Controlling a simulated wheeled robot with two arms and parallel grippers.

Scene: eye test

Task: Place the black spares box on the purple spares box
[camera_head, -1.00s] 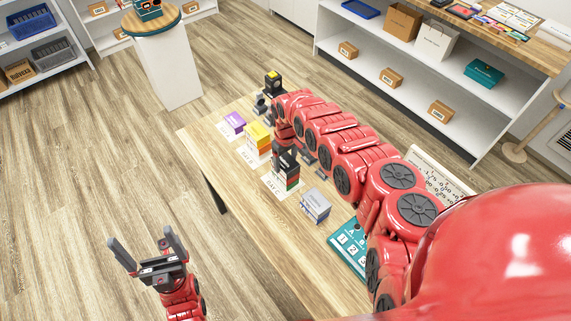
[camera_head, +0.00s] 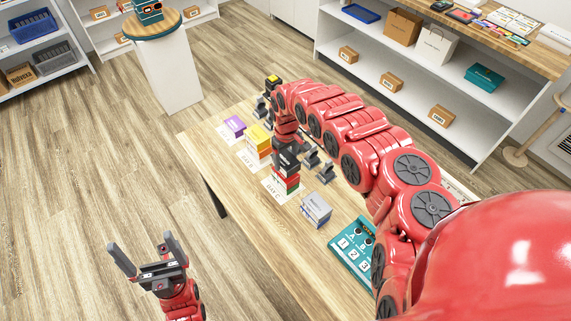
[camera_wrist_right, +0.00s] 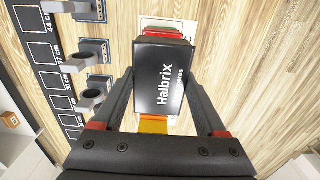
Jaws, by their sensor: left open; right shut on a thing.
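The black spares box (camera_wrist_right: 158,78), lettered "Halbrix", is between the fingers of my right gripper (camera_wrist_right: 158,112) in the right wrist view. My right gripper (camera_head: 287,152) is shut on it over the stack with red and green boxes (camera_head: 287,184) at the bay C card. I cannot tell how large the gap below the box is. The purple spares box (camera_head: 234,126) sits at the far left of the table, apart from my right gripper. My left gripper (camera_head: 150,258) is open and empty, left of the table, over the floor.
A stack with yellow and orange boxes (camera_head: 257,142) stands between the purple box and the red-green stack. A grey-blue box (camera_head: 316,209) and a teal board (camera_head: 354,248) lie nearer. Grey holders (camera_head: 318,165) stand to the right. A round-topped white pedestal (camera_head: 168,65) stands beyond.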

